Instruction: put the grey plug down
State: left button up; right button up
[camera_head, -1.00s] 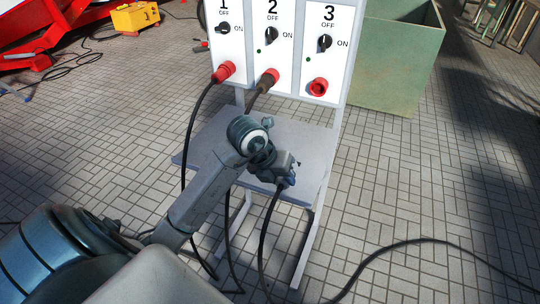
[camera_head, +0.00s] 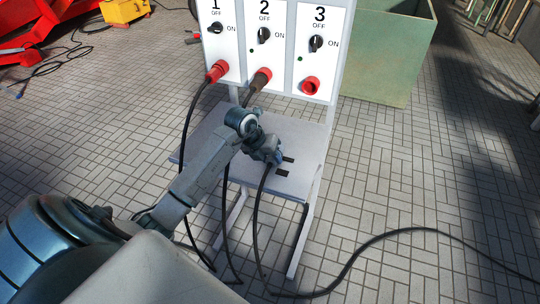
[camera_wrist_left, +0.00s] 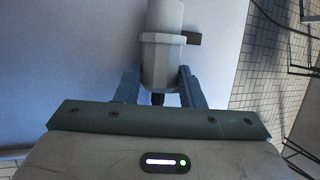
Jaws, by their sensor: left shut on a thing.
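My left gripper (camera_head: 275,157) is over the grey shelf (camera_head: 215,120) below the socket panel. In the left wrist view, its two fingers (camera_wrist_left: 160,90) are shut on the grey plug (camera_wrist_left: 162,58), one on each side. The plug is pale grey with a wider collar and a dark tab on its right side. In the head view the gripper mostly hides the plug, and a black cable (camera_head: 257,205) hangs from there past the shelf's front edge to the floor. I cannot tell whether the plug touches the shelf. My right gripper is not in view.
The white panel (camera_head: 290,60) has three switches. Red plug (camera_head: 217,70) is in socket 1, a brown-and-red plug (camera_head: 258,82) in socket 2; red socket 3 (camera_head: 310,86) is empty. Dark marks lie on the shelf's right part. A green bin (camera_head: 385,75) stands behind right.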

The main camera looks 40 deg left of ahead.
pick_arm(q)
jog(key=shift+f, duration=0.1)
jog(key=o, duration=0.5)
jog(key=shift+f, duration=0.1)
jog(key=shift+o, duration=0.9)
jog(key=shift+r, duration=0.3)
jog(key=b+v, duration=0.2)
jog(key=v, duration=0.9)
jog(key=shift+s+r, duration=0.2)
jog(key=shift+r, duration=0.15)
